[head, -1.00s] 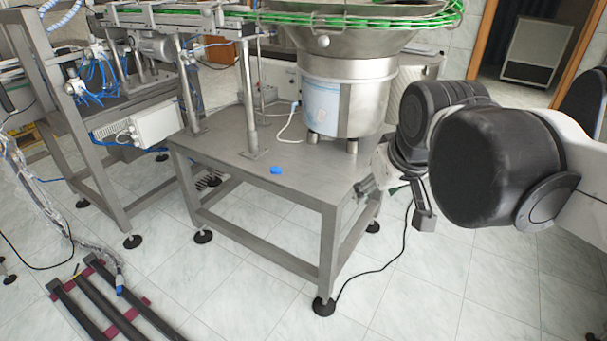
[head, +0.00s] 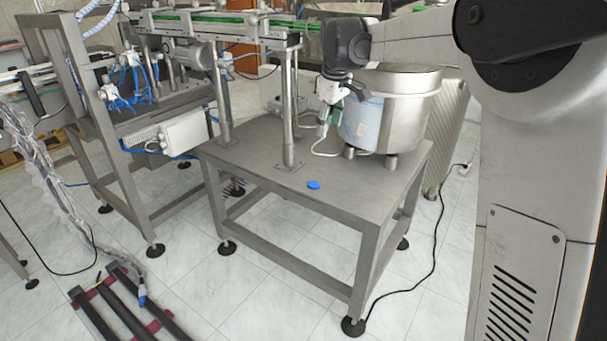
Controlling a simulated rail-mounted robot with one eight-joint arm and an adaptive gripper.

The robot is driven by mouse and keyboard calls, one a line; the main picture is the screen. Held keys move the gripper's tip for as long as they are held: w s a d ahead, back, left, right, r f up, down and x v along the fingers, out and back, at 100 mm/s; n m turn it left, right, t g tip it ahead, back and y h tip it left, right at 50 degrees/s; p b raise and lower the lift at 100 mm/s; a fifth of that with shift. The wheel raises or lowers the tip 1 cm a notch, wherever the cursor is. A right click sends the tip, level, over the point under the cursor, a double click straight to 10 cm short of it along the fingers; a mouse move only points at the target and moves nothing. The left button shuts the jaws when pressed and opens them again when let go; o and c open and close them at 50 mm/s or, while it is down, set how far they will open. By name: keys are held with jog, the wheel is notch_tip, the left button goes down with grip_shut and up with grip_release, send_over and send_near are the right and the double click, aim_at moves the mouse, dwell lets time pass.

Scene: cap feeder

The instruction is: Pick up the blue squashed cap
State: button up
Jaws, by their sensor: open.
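The round steel feeder (head: 410,110) stands on the back right of the table. A steel post (head: 288,120) rises behind the cap. A conveyor (head: 215,22) runs above at the back. The table's front is clear. A black cable (head: 440,235) runs over the floor.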

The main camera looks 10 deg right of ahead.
jog(key=w+f+n+g, duration=0.1)
jog(key=w+f+n, duration=0.1)
jog(key=w+f, duration=0.65)
jog(key=n+g, duration=0.1)
jog(key=n, duration=0.1)
send_over(315, 185)
notch_tip(315, 185, down, 8)
jog(key=f, duration=0.3)
jog(key=f+b, duration=0.1)
jog(key=f, duration=0.4)
jog(key=shift+w+d+f+b, duration=0.2)
jog(key=shift+d+f+b, duration=0.05)
jog(key=shift+b, duration=0.1)
jog(key=shift+s+a+f+b, duration=0.15)
jog(key=shift+f+b, duration=0.5)
jog(key=shift+f, duration=2)
jog(key=c, duration=0.7)
